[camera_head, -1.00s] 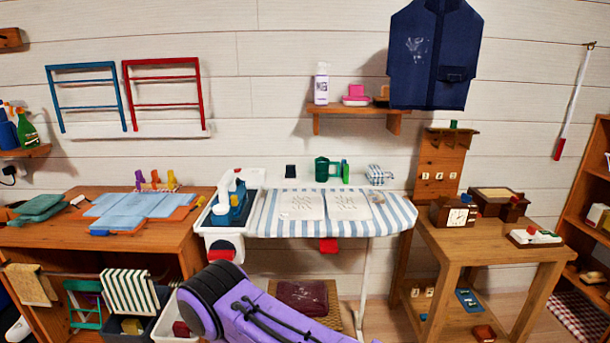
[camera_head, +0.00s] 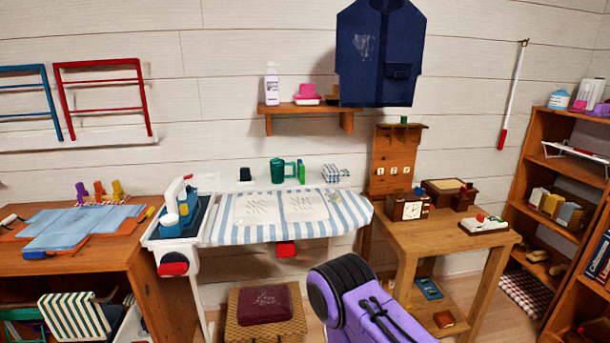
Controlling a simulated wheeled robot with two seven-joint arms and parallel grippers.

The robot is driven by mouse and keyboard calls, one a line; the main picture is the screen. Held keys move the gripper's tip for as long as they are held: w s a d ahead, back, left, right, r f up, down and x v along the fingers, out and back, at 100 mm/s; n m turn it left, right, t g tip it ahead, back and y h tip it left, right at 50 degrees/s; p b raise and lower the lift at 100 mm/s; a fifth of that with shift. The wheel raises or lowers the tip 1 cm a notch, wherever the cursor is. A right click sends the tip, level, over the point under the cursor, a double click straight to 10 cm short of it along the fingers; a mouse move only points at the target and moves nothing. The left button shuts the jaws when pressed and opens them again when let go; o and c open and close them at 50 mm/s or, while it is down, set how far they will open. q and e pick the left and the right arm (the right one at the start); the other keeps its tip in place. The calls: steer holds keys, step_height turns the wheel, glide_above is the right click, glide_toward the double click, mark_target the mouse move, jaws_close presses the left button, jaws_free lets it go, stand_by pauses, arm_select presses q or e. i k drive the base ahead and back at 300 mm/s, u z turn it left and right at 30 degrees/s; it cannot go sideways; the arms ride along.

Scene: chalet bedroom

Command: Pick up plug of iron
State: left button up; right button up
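A white and blue appliance that looks like the iron (camera_head: 170,222) stands in a dark blue holder (camera_head: 197,222) at the left end of the striped ironing board (camera_head: 225,232). I cannot make out its plug or cord. A small black item (camera_head: 245,174) is behind the board near the wall; I cannot tell whether it is a socket or a plug. A purple and black link of my arm shows at the bottom middle. Neither of my grippers is in view.
A wooden table (camera_head: 450,237) with a clock (camera_head: 407,207) stands right of the board. A wooden desk (camera_head: 110,255) with blue cloth stands left. A woven box (camera_head: 240,331) with a dark red cushion is under the board. A tall shelf (camera_head: 545,130) is at the far right.

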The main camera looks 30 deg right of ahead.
mark_target(245, 173)
steer(key=z, duration=1.35)
steer(key=i, duration=0.45)
